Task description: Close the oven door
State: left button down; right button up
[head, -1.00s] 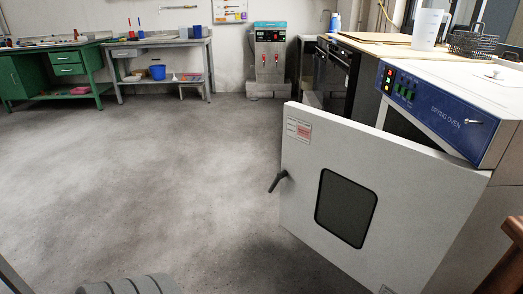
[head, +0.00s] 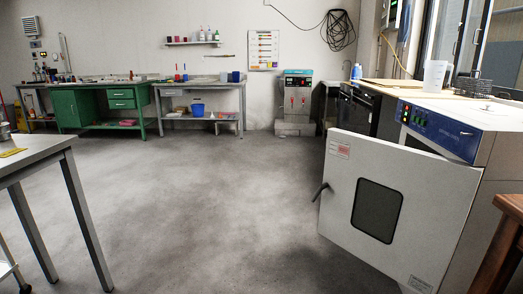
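The drying oven (head: 452,116) stands at the right, with a blue control panel on its top front. Its white door (head: 340,205) stands open and swung out to the left, with a dark window (head: 377,210) and a black handle (head: 320,191) at its left edge. The oven's inside is mostly hidden behind the door. Neither of my grippers shows in the head view.
A grey table (head: 45,165) stands close at the left. A wooden table edge (head: 508,208) is at the lower right beside the oven. Green (head: 105,102) and grey (head: 200,88) workbenches line the back. The floor (head: 215,190) between is clear.

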aim_at(413, 240)
jog(key=u, duration=0.1)
jog(key=i, duration=1.65)
jog(key=z, duration=0.75)
